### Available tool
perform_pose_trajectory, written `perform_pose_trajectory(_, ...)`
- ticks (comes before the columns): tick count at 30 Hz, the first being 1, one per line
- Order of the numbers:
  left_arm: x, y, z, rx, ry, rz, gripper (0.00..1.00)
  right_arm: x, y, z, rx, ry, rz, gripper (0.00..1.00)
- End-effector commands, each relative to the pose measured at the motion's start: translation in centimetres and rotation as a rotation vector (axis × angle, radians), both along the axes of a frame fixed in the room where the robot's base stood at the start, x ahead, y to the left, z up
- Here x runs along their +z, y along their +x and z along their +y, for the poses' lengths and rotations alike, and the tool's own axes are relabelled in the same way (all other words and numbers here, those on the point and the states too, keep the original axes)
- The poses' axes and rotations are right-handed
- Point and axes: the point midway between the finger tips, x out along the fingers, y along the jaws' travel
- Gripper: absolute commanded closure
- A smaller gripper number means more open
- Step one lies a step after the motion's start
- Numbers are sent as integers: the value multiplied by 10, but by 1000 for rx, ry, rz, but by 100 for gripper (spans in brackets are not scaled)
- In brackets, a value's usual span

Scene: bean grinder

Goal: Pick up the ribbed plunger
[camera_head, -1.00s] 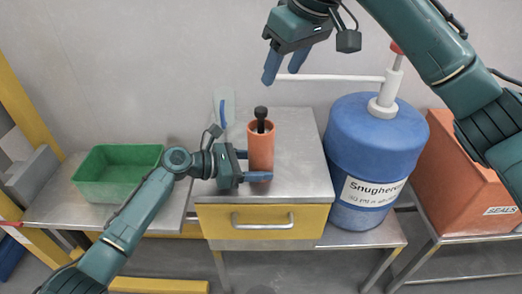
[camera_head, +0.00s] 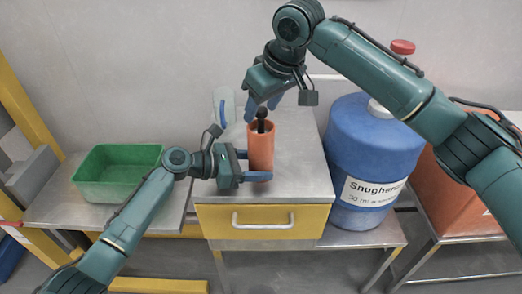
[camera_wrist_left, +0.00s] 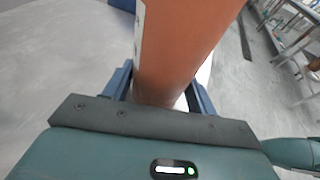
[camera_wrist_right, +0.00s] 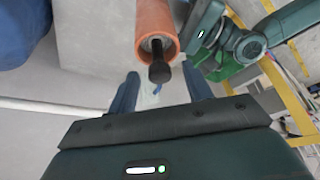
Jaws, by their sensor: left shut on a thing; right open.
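The plunger (camera_head: 262,114) has a black knob that sticks up from the open top of an upright orange cylinder (camera_head: 261,150); its lower part is hidden inside. My left gripper (camera_head: 254,166) is shut around the cylinder low on its body, and the left wrist view shows the orange wall (camera_wrist_left: 185,45) between its fingers. My right gripper (camera_head: 263,106) is open and empty, with its fingers close above the knob. In the right wrist view the black knob (camera_wrist_right: 159,73) lies between the two fingertip lines, just ahead; I cannot tell whether they touch.
The cylinder stands on a metal-topped cabinet with a yellow drawer (camera_head: 265,219). A pale item with a blue stripe (camera_head: 223,106) stands behind it. A large blue pump drum (camera_head: 372,150) is close on the right. A green tray (camera_head: 117,175) sits on the lower left bench.

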Motion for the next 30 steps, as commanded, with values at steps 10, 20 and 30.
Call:
perform_pose_trajectory(10,0,0,0,0,0,0,56,0,0,0,1,0,0,71)
perform_pose_trajectory(20,0,0,0,0,0,0,56,1,0,0,0,0,0,98)
perform_pose_trajectory(30,0,0,0,0,0,0,56,1,0,0,0,1,-1,100)
